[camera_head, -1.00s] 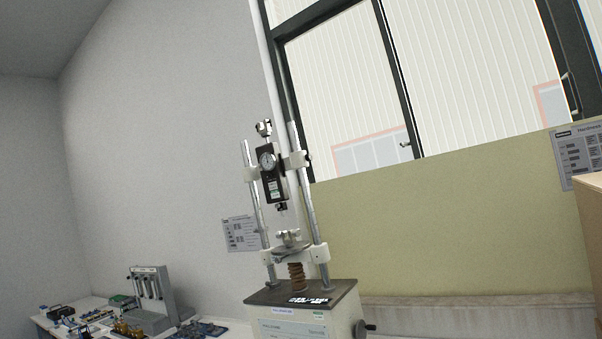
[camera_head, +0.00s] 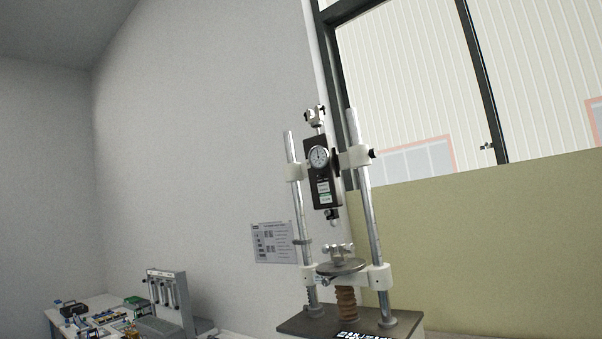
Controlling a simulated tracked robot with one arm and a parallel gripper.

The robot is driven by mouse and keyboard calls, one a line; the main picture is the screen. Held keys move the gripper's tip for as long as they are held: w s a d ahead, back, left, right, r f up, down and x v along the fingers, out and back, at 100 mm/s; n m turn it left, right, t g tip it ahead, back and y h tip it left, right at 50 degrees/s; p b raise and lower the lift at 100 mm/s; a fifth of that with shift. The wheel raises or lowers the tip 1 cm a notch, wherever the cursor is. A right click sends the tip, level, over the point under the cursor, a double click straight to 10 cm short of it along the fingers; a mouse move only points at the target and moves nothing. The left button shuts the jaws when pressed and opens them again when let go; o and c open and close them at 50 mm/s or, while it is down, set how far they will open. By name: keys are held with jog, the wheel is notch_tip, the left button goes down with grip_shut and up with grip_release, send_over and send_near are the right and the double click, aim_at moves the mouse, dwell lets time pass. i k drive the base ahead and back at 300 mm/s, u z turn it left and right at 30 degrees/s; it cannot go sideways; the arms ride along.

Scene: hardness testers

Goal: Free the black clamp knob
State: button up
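A hardness tester stands right of centre, with two upright metal columns (camera_head: 362,215) and a dark base plate (camera_head: 300,322). A black gauge body (camera_head: 322,185) with a round white dial hangs between the columns, carried by white clamp blocks. A small black knob (camera_head: 372,153) sticks out of the right side of the right clamp block (camera_head: 354,157). I cannot tell from here how tight it is. Below the gauge is a round metal table (camera_head: 341,267) on a brown bellows (camera_head: 345,301). My gripper is not in view.
A bench (camera_head: 62,319) at the lower left carries a grey device (camera_head: 167,293) and several small parts. A printed sheet (camera_head: 276,243) hangs on the wall behind the tester. A window (camera_head: 420,90) and a yellowish panel (camera_head: 480,225) are behind and to the right.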

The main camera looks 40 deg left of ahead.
aim_at(372, 152)
jog(key=u, duration=0.75)
jog(key=i, duration=1)
jog(key=u, duration=0.05)
jog(key=k, duration=0.35)
jog(key=z, duration=0.35)
jog(key=i, duration=1.1)
jog(key=u, duration=0.35)
